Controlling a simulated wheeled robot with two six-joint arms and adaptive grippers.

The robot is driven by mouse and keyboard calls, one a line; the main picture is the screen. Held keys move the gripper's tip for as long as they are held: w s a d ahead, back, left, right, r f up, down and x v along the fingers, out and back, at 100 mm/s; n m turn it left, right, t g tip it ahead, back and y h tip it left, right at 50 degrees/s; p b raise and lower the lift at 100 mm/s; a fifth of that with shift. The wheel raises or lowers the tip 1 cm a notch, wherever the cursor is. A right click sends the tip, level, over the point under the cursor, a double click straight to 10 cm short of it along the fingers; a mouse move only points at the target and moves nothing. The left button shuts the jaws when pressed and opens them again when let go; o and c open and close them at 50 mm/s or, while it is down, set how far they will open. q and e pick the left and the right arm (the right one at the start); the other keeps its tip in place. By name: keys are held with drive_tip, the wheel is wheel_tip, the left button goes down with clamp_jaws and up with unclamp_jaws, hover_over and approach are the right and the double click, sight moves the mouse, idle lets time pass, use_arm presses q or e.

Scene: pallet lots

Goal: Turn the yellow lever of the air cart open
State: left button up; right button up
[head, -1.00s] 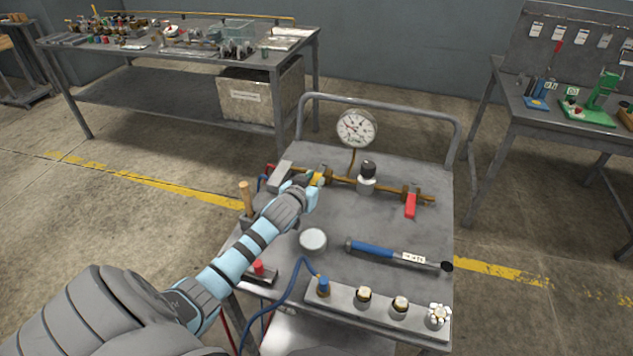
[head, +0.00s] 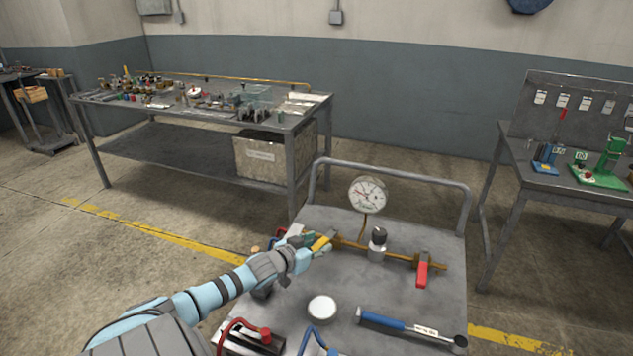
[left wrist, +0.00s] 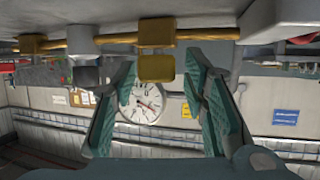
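The air cart (head: 430,305) is a grey cart with a brass pipe (head: 397,258) across its top. The yellow lever (head: 321,242) is at the pipe's left end, partly covered by my left gripper (head: 317,247). In the left wrist view the yellow lever (left wrist: 156,68) hangs below the pipe in that picture, between the tips of my left gripper (left wrist: 162,85). The teal fingers stand apart, with visible gaps on both sides of the lever. A red lever (head: 422,274) and a dial gauge (head: 367,194) are also on the pipe. My right gripper is out of view.
A blue-handled tool (head: 400,324) and a round white-topped item (head: 322,308) lie on the cart's top. A cart rail (head: 400,172) rises behind the gauge. A loaded workbench (head: 200,100) stands back left, another table (head: 560,175) at right. Floor between them is open.

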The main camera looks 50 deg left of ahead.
use_arm(q)
drive_tip(key=shift+s+d, duration=0.1)
drive_tip(key=shift+s+r, duration=0.15)
drive_tip(key=shift+s, duration=0.1)
drive_tip(key=s+d, duration=0.1)
drive_tip(key=s, duration=0.3)
drive_tip(key=s+d, duration=0.1)
drive_tip(key=s, duration=0.4)
drive_tip(key=s+d+r, duration=0.1)
drive_tip(key=s, duration=0.3)
drive_tip(key=shift+s+d, duration=0.15)
drive_tip(key=shift+s, duration=0.2)
drive_tip(key=shift+c, duration=0.6)
